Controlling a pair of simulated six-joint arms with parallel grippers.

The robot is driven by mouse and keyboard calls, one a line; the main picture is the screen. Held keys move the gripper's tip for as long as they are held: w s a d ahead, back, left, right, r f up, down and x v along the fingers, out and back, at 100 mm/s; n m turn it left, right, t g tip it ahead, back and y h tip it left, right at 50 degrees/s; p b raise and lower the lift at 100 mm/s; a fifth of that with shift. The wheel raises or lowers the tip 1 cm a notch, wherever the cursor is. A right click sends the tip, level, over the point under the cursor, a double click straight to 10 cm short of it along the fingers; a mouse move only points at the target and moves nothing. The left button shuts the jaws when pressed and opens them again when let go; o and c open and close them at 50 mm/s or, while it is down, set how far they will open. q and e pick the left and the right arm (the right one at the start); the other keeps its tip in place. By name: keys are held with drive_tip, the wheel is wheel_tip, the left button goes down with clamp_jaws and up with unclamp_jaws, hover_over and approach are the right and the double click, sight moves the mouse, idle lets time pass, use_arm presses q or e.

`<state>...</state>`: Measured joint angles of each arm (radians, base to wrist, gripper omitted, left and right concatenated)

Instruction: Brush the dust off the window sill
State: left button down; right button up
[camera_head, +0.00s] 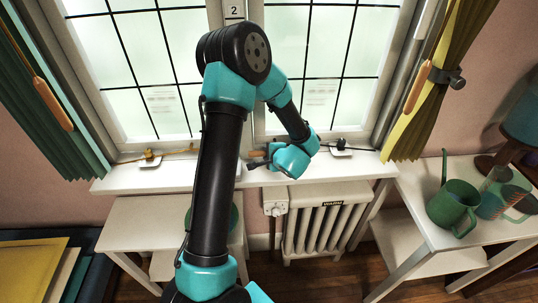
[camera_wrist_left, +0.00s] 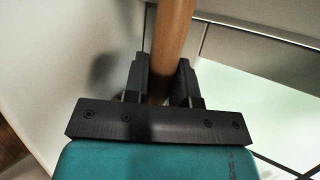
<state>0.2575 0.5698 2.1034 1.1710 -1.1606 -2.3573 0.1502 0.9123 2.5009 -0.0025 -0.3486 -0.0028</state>
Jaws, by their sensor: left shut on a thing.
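The white window sill (camera_head: 350,166) runs across below the window. My left gripper (camera_head: 256,160) is over the middle of the sill, low and close to it. In the left wrist view my left gripper (camera_wrist_left: 160,82) is shut on a round wooden handle (camera_wrist_left: 173,38), likely the brush's. A small brown bit of the handle (camera_head: 257,153) shows beside the fingers in the head view. The brush's bristles are hidden, and I cannot tell whether they touch the sill. I cannot make out dust on the sill. My right gripper is not in view.
Window latches (camera_head: 151,155) and (camera_head: 340,145) sit near the back of the sill. A radiator (camera_head: 328,225) stands below it. A green watering can (camera_head: 453,205) stands on the white table (camera_head: 415,225) at right. Curtains (camera_head: 45,110) hang on both sides.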

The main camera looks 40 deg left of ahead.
use_arm(q)
drive_tip(key=shift+s+f, duration=0.1)
drive_tip(key=shift+f, duration=0.05)
drive_tip(key=shift+s+a, duration=0.6)
drive_tip(key=shift+s, duration=0.05)
drive_tip(key=shift+s+d+r, duration=0.15)
drive_tip(key=shift+s+d, duration=0.45)
drive_tip(key=shift+d, duration=0.1)
drive_tip(key=shift+s+d+r, duration=0.15)
drive_tip(key=shift+s+d, duration=0.4)
drive_tip(key=shift+d, duration=0.15)
drive_tip(key=shift+s+d+f, duration=0.15)
drive_tip(key=shift+s+d, duration=1.1)
drive_tip(key=shift+d, duration=0.15)
